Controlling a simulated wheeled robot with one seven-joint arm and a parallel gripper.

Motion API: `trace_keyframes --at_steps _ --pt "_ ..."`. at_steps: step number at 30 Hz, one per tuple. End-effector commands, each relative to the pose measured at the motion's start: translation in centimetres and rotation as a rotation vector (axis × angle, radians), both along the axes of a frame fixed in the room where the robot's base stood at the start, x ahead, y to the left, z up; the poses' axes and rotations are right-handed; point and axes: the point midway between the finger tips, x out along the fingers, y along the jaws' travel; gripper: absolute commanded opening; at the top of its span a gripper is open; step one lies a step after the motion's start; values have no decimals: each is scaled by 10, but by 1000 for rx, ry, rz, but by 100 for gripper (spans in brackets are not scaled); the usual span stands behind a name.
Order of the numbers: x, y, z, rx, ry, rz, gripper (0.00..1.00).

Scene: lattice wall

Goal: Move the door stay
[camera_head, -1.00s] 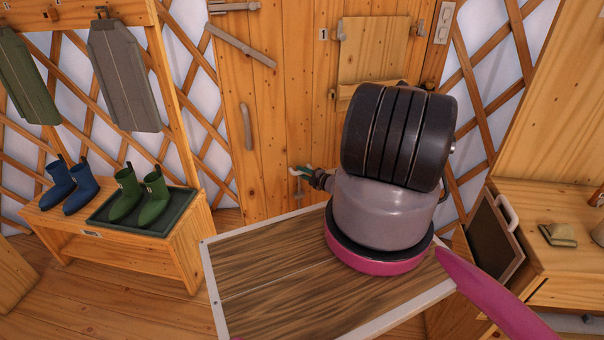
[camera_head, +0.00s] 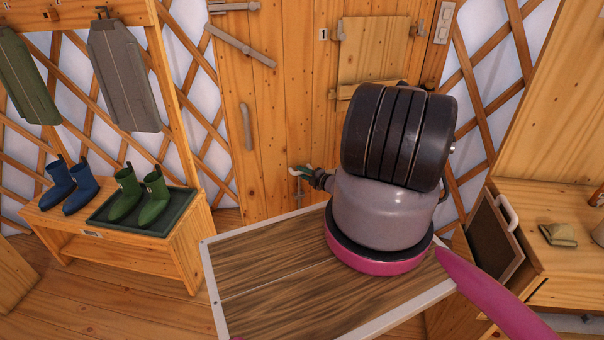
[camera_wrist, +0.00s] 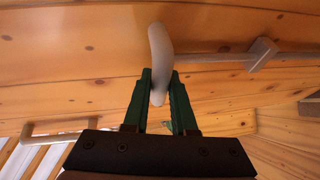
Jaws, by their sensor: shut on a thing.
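A light grey, rounded, curved piece (camera_wrist: 159,48), seemingly the door stay, stands against the wooden door in the wrist view. My gripper (camera_wrist: 159,88) has green fingers shut on its near end. In the head view my gripper (camera_head: 307,170) is small, low in front of the door, left of my own dark and grey arm links. The grey piece (camera_head: 296,171) shows there only as a small bit at the fingertips. My arm hides part of the door behind it.
The plank door (camera_head: 275,120) has a long grey handle (camera_head: 246,126) and a slanted grey bar (camera_head: 240,46). A bench (camera_head: 180,245) with blue and green boots stands left. A wooden cabinet (camera_head: 545,215) stands right. Floor between bench and door is clear.

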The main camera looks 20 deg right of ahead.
Motion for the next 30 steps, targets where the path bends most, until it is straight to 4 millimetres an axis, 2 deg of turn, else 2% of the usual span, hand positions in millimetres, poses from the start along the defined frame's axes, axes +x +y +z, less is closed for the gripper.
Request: trace_keyframes --at_steps 7,15,22,23,24,25,30 --pt "1 -1 3 -1 -1 -1 0" --pt "1 -1 32 -1 -3 -1 0" --pt "2 -1 33 1 -6 -2 0" --pt "2 -1 34 1 -7 -2 32" --pt "3 -1 34 0 -7 -2 48" --pt "3 -1 34 0 -7 -2 55" --pt "2 -1 32 0 -4 -1 55"
